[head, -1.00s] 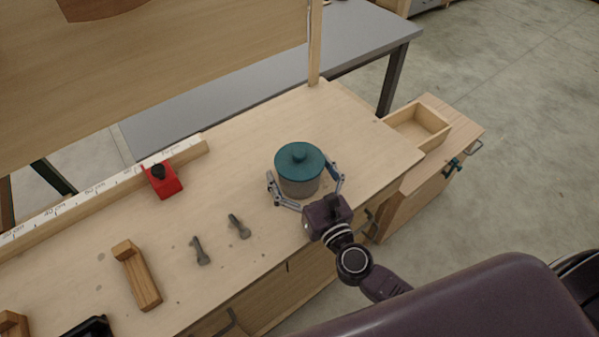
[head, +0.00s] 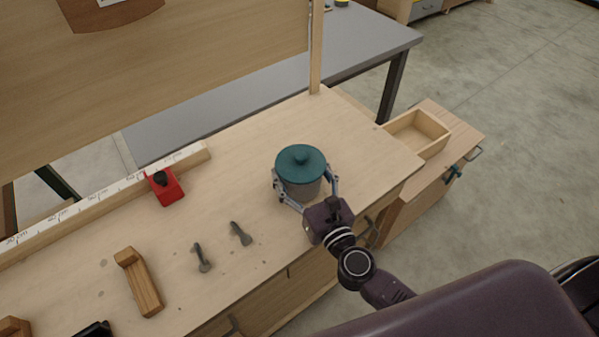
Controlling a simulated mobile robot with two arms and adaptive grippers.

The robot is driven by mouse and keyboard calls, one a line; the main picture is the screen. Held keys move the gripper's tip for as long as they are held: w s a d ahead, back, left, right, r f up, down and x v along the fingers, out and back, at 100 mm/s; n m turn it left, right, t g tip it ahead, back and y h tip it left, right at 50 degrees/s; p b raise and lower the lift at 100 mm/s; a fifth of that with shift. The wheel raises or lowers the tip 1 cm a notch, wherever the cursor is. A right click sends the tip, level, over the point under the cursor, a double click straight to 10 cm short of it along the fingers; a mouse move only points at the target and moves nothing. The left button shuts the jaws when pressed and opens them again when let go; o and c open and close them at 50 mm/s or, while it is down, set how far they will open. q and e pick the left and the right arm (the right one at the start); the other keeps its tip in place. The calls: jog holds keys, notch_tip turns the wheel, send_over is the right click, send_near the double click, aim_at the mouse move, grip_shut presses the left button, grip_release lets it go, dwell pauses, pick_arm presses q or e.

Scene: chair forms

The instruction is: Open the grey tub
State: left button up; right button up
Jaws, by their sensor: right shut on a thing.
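The grey tub (head: 300,188) stands upright on the wooden workbench, with a teal lid (head: 301,160) seated on top and a round knob in the lid's middle. My right gripper (head: 305,190) comes from the front right and is shut on the grey tub, with one finger on each side of its body below the lid. The lower front of the tub is partly hidden by the fingers. My left gripper is not in view.
A red block with a black knob (head: 164,187) sits by the long ruler rail (head: 100,190). An open wooden box (head: 418,134) is at right. The bench around the tub is mostly clear.

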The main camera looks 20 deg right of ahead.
aim_at(299, 154)
notch_tip(299, 154, up, 10)
jog(key=p, duration=0.5)
jog(key=shift+r, duration=0.1)
notch_tip(299, 154, up, 8)
jog(key=p, duration=0.2)
jog(key=o, duration=0.6)
jog(key=c, duration=1.1)
jog(key=s+d+f+b, duration=0.1)
jog(key=s, duration=0.1)
jog(key=s+d+f+h+b, duration=0.1)
jog(key=s+b, duration=0.1)
jog(key=s+d+f+m+h+b, duration=0.1)
jog(key=s+d+b, duration=0.1)
jog(key=s, duration=0.1)
jog(key=shift+f, duration=0.4)
jog(key=shift+c, duration=0.2)
